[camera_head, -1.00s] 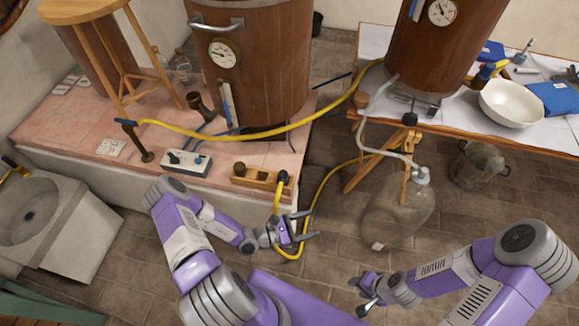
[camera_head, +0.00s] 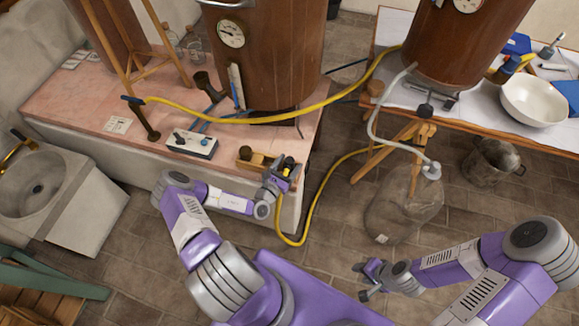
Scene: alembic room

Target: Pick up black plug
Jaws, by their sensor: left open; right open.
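A wooden block (camera_head: 259,160) lies near the front right edge of the pink tiled platform. A dark brown round knob (camera_head: 245,153) sits at its left end. A small black plug (camera_head: 289,160) shows at the block's right end, with the yellow hose near it. My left gripper (camera_head: 284,168) is open at this right end, close around or beside the plug. The gripper hides part of the plug and hose end, so contact is unclear. My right gripper (camera_head: 370,280) is open and empty above the floor at lower right.
A white switch box (camera_head: 192,144) stands left of the block. A wooden vat (camera_head: 265,65) stands behind it. The yellow hose (camera_head: 314,205) loops to the floor. A glass carboy (camera_head: 400,205) and metal pot (camera_head: 491,163) stand right.

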